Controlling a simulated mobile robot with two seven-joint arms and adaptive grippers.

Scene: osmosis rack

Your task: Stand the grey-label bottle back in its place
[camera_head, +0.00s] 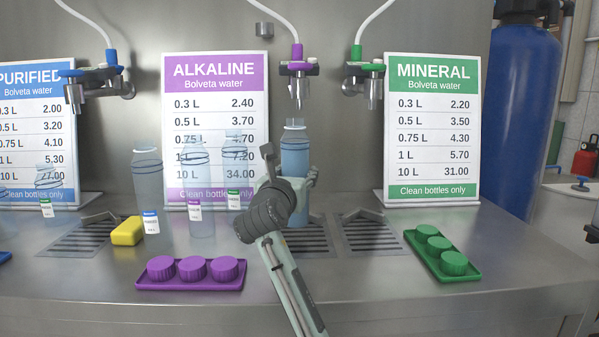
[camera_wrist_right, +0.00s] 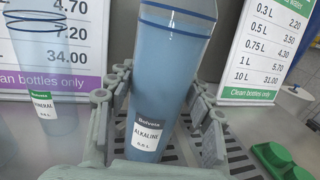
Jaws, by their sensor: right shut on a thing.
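The grey-label bottle (camera_head: 295,155) is upright under the purple-collared tap (camera_head: 298,85), filled with bluish liquid and with no cap on its neck. My right gripper (camera_head: 290,185) is shut around its middle, the arm coming from the front. In the right wrist view the bottle (camera_wrist_right: 172,70) sits between the fingers (camera_wrist_right: 155,115), its label (camera_wrist_right: 147,133) dark grey on top and reading ALKALINE. Its base is over the drip grate; whether it touches is hidden. My left gripper is not in view.
Clear empty bottles stand left of the gripper: blue-label (camera_head: 147,185), purple-label (camera_head: 194,180) and green-label (camera_head: 234,170). A yellow sponge (camera_head: 127,231) lies beside them. A purple cap tray (camera_head: 190,284) is in front, a green cap tray (camera_head: 460,278) at right. Price signs stand behind.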

